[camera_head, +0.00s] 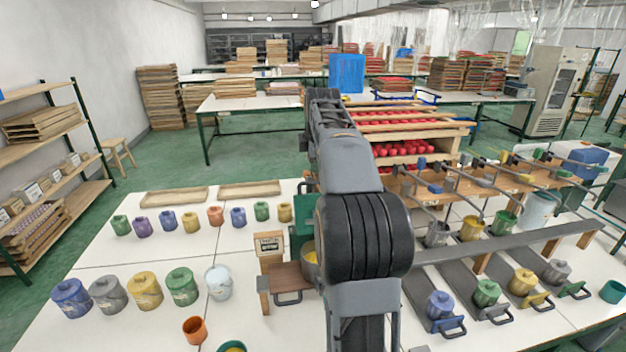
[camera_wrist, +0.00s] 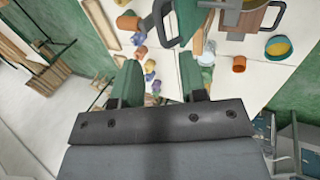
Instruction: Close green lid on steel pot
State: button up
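A squat pot (camera_head: 311,263) with yellow contents stands by a wooden stand, partly hidden behind my arm. A green upright panel (camera_head: 301,218) rises just behind it, perhaps the raised lid; my arm covers part of it. In the wrist view a grey metal pot (camera_wrist: 252,18) sits in a brown holder at the top right, cut by the frame edge. My gripper (camera_wrist: 158,66) has two green fingers well apart with nothing between them. It is away from the pot. In the head view my arm hides the gripper.
A dark looped handle (camera_wrist: 166,22) shows ahead of the fingers. An orange cup (camera_head: 195,330) stands on the white table, with several coloured lidded pots to the left. Ramps with pots (camera_head: 438,305) fill the right.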

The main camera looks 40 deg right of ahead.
aim_at(313, 182)
jog(key=x, duration=0.8)
jog(key=shift+w+f+p, duration=0.15)
jog(key=shift+f+p, duration=0.15)
jog(key=shift+p, duration=0.05)
jog(key=shift+c, duration=0.2)
grip_shut()
